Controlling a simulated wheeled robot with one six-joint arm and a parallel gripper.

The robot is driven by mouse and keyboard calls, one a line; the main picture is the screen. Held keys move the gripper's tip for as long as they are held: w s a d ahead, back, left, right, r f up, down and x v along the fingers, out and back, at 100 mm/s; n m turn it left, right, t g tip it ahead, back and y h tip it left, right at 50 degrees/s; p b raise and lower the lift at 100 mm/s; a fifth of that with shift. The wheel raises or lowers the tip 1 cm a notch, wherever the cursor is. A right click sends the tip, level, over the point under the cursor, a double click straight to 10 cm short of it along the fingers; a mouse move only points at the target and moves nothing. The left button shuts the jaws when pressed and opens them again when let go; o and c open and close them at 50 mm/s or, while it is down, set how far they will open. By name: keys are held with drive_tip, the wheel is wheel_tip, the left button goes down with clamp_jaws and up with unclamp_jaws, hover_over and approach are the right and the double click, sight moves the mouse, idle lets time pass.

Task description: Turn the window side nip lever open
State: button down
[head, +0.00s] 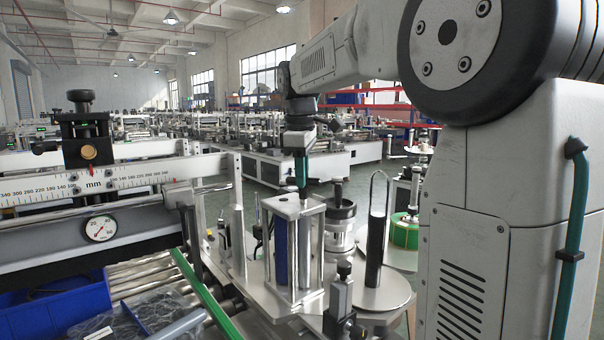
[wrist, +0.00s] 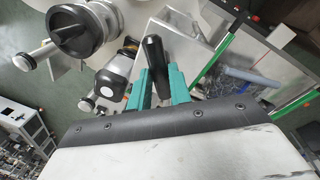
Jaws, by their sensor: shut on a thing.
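The nip lever (wrist: 152,56) shows in the wrist view as a black rounded handle between the two teal fingers of my gripper (wrist: 154,84). My gripper is shut on it. In the head view my gripper (head: 301,172) points down over the top plate (head: 285,207) of the nip roller stand, which has a blue roller (head: 281,250) and a grey roller beside it. The lever is mostly hidden by the fingers there, and its turn angle cannot be told.
A black-topped knob unit (head: 341,212) and a disc with a tall wire loop (head: 379,292) stand right of the rollers. A conveyor with a green rail (head: 205,297) and a blue bin (head: 55,312) lies left. A ruler beam (head: 95,184) crosses at left.

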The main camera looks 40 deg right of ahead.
drive_tip(key=n, duration=0.6)
drive_tip(key=shift+s+n+t+y, duration=0.1)
drive_tip(key=shift+n+t+y, duration=0.2)
drive_tip(key=shift+y, duration=0.1)
idle(0.4)
drive_tip(key=c, duration=1.3)
unclamp_jaws()
wheel_tip(320, 180, up, 8)
drive_tip(key=s, duration=0.1)
drive_tip(key=shift+f, duration=0.15)
drive_tip(key=shift+a, duration=0.1)
